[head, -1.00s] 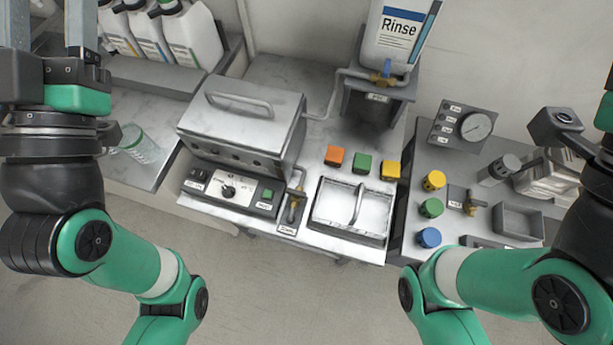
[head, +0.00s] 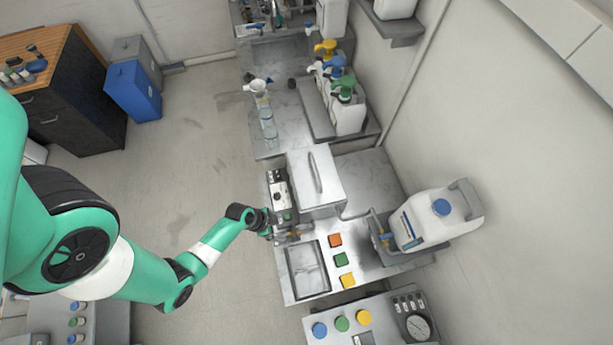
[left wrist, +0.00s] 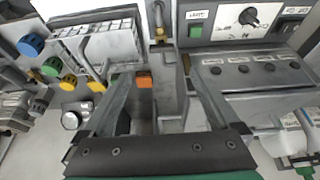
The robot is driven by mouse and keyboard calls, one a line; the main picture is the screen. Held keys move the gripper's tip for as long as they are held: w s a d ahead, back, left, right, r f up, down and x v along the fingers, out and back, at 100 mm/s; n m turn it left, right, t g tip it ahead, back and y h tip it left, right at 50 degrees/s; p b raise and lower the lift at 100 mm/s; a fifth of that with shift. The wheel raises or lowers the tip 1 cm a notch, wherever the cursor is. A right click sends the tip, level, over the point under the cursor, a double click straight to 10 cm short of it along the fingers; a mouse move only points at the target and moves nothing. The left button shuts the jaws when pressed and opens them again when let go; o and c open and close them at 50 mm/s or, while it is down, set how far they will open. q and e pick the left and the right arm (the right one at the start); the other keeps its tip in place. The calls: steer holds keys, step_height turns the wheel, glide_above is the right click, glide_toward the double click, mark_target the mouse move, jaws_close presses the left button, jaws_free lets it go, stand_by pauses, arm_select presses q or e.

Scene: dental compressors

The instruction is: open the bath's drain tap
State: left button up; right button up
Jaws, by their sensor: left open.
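The bath is a metal box with a lid handle (head: 315,180), lid closed, beside its control panel (head: 279,190). My left gripper (head: 282,232) is at the bath's front corner, between the panel and the sink tray. In the left wrist view its two fingers (left wrist: 157,75) are spread apart with nothing held between them. The drain tap (left wrist: 158,30), a small brass-coloured fitting, shows at the top of that view, beyond the fingertips and roughly midway between them. In the head view the gripper covers the tap, and its handle position cannot be made out. My right gripper is out of view.
The sink tray (head: 290,270) and orange (head: 335,240), green (head: 341,260) and yellow (head: 347,281) blocks lie close to the gripper. Coloured knobs are on the near bench. Floor in front is clear.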

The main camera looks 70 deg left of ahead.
arm_select(q)
steer(key=b, duration=0.7)
glide_above(294, 231)
steer(key=s, duration=0.3)
step_height(294, 231, down, 7)
steer(key=x, duration=0.4)
steer(key=shift+w+a+f+b, duration=0.1)
steer(key=shift+w+a+b, duration=0.1)
steer(key=shift+w+b, duration=0.2)
steer(key=c, duration=1.4)
